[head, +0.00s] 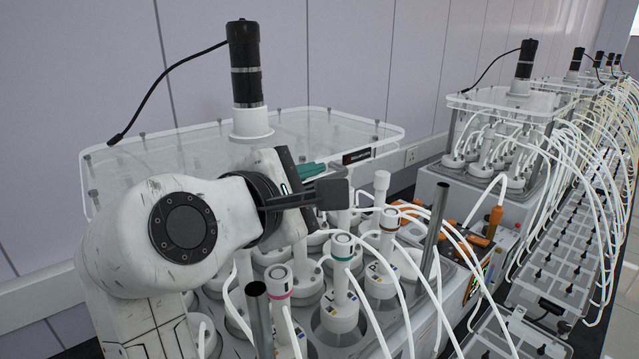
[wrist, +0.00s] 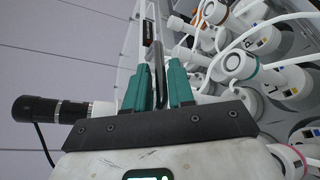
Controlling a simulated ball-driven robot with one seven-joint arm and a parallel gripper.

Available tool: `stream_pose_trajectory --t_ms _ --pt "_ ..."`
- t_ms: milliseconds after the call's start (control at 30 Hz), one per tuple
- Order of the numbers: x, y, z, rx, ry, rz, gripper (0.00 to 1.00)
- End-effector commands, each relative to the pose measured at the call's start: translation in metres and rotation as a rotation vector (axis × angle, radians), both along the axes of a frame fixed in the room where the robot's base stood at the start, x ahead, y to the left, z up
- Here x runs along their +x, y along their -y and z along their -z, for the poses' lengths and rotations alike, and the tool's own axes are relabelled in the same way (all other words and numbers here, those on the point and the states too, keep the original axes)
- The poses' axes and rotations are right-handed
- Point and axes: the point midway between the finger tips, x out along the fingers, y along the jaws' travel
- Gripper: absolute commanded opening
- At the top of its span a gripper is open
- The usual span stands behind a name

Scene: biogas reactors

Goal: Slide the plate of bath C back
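The clear plate (head: 330,122) of the nearest bath lies flat above its bottles. No letter naming the bath is readable. A black motor (head: 246,65) stands upright on the plate, and a dark label (head: 357,157) marks its front edge. My gripper (head: 312,170) is at that front edge, left of the label. In the wrist view, its teal fingers (wrist: 159,72) are apart, with the plate's edge and a dark bar (wrist: 158,65) showing between them. I cannot tell whether they touch the plate. My arm and wrist hide part of the plate's front left.
More baths (head: 490,165) stand behind to the right, beside a long rack with hanging tubes (head: 590,210). A pale wall (head: 340,50) runs behind.

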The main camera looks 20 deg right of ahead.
Motion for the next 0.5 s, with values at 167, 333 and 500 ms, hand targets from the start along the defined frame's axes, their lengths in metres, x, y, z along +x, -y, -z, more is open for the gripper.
stream_pose_trajectory --t_ms 167,333,500 --pt "-0.021 -0.028 -0.005 0.0 0.002 -0.003 0.23" --pt "-0.039 -0.052 -0.012 0.001 0.001 -0.003 0.23" --pt "-0.05 -0.066 -0.017 0.0 0.0 -0.002 0.23"
